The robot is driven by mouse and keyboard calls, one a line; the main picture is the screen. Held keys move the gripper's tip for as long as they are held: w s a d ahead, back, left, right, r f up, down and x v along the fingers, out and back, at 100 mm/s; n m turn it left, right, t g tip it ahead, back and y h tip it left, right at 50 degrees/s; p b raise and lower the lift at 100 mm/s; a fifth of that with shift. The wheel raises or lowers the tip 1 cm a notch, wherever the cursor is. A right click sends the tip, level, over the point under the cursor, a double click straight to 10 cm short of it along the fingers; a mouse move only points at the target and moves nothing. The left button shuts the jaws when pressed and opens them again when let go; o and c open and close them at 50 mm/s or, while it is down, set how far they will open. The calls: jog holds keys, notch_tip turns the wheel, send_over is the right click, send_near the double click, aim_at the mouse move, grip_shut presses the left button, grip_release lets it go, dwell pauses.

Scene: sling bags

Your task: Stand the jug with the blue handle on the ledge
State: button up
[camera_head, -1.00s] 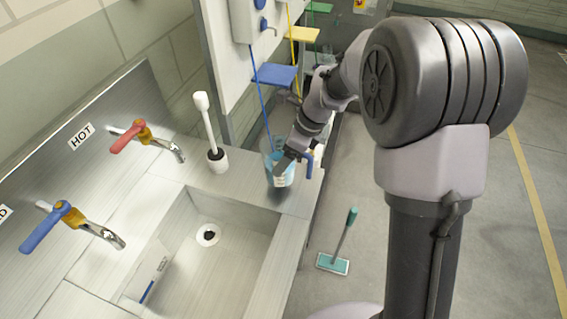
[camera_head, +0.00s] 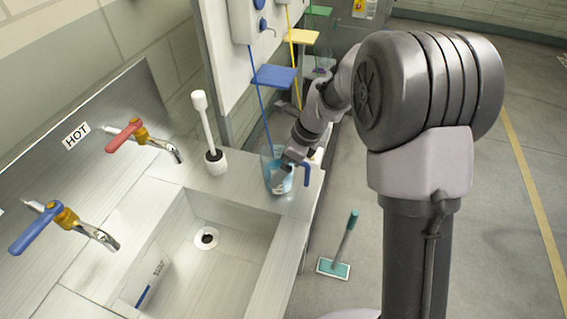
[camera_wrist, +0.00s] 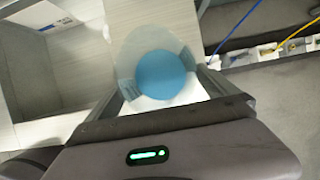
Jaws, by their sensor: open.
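The jug (camera_head: 270,180) is clear with blue inside, and its blue handle (camera_head: 306,174) points right. It stands upright on the flat ledge (camera_head: 300,205) at the far right corner of the sink. In the wrist view I look down into the jug (camera_wrist: 160,74) and see a round blue area inside a pale, clear rim. My gripper (camera_head: 280,178) is low at the jug and covers part of it. It is open, with fingers showing on either side of the jug's near part in the wrist view; contact cannot be told.
A white brush in its holder (camera_head: 216,162) stands left of the jug. The sink basin (camera_head: 190,265) is in front, with red (camera_head: 125,135) and blue (camera_head: 40,228) taps at left. A teal floor scrubber (camera_head: 334,268) stands right of the counter.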

jog(key=p+v, duration=0.4)
jog(key=v, duration=0.8)
jog(key=shift+s+r, duration=0.1)
jog(key=shift+r, duration=0.05)
jog(key=s+r+n+t+h, duration=0.1)
jog(key=s+r+n, duration=0.4)
jog(key=s, duration=0.3)
jog(key=s+r+n+t, duration=0.2)
jog(key=s+r+n, duration=0.35)
jog(key=s, duration=0.25)
jog(key=s+d+n+t+h, duration=0.1)
jog(key=s+n, duration=0.6)
jog(key=s, duration=0.2)
jog(key=shift+s+d+f, duration=0.25)
jog(key=shift+s+d, duration=0.05)
jog(key=shift+n, duration=0.25)
